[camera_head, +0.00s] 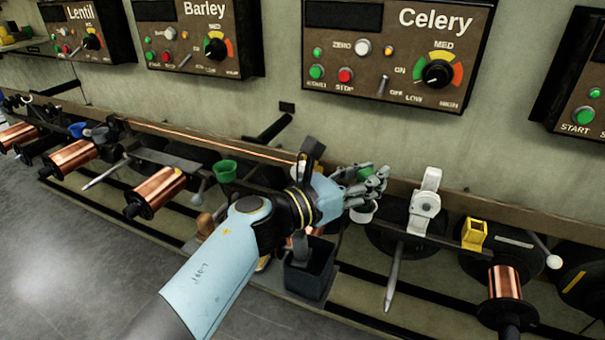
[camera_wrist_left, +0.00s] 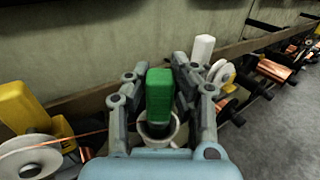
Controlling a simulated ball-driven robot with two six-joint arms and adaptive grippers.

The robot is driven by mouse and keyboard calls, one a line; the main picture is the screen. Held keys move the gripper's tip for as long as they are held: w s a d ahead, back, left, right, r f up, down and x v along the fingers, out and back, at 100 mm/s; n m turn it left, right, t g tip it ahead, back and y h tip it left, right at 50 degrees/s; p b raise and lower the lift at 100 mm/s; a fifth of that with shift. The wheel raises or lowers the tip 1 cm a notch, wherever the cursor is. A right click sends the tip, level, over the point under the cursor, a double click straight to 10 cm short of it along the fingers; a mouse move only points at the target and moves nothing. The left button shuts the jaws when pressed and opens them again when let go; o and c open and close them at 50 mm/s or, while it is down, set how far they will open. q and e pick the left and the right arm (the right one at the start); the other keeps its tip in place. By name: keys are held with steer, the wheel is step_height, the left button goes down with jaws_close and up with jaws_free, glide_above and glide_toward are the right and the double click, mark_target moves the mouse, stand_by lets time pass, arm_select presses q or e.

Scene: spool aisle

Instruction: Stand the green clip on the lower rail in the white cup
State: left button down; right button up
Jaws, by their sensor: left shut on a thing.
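The green clip (camera_wrist_left: 160,92) stands upright between the two fingers of my left gripper (camera_wrist_left: 160,85) in the left wrist view. The gripper is shut on it. In the head view the clip's green top (camera_head: 364,172) shows among the fingers of my left gripper (camera_head: 368,186). The white cup (camera_wrist_left: 180,136) is directly below the clip. The clip's lower end overlaps the cup's dark opening; whether it touches the bottom cannot be seen. In the head view the cup (camera_head: 363,214) shows just under the fingers, partly hidden by them. My right gripper is not in view.
A white clip-like piece (camera_head: 425,202) and a yellow one (camera_head: 474,235) stand right of the cup. A green cup (camera_head: 225,171) is to the left. A dark open box (camera_head: 310,268) is below my wrist. Copper spools (camera_head: 155,192) line the rail, with control panels (camera_head: 410,50) above.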

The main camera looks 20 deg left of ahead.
arm_select(q)
steer(key=c, duration=1)
jaws_free()
steer(key=shift+c, duration=0.2)
steer(key=v, duration=1.2)
steer(key=shift+a+r, duration=0.1)
